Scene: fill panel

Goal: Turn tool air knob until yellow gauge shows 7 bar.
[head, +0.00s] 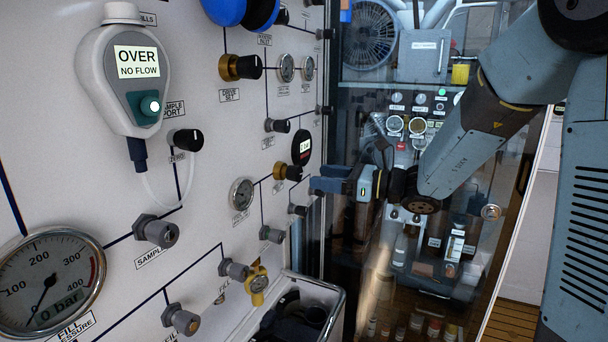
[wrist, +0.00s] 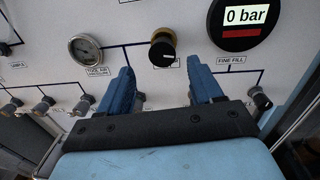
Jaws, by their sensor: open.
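The knob with a brass collar and black cap (wrist: 163,48) is on the white panel, beside a round gauge (wrist: 85,47) labelled tool air pressure. In the head view the knob (head: 287,172) is left of my gripper (head: 322,181). My gripper (wrist: 161,78) is open and empty, its blue fingers pointing at the panel. The knob shows beyond the gap between the fingertips, apart from them. The tool air gauge (head: 242,193) is also unreadable in the head view.
A black digital gauge (wrist: 240,18) reading 0 bar is just right of the knob. Small valve knobs (wrist: 261,99) stick out below. A large fill gauge (head: 48,285) and a grey-white detector (head: 125,70) are at left. An open bin (head: 338,322) stands below.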

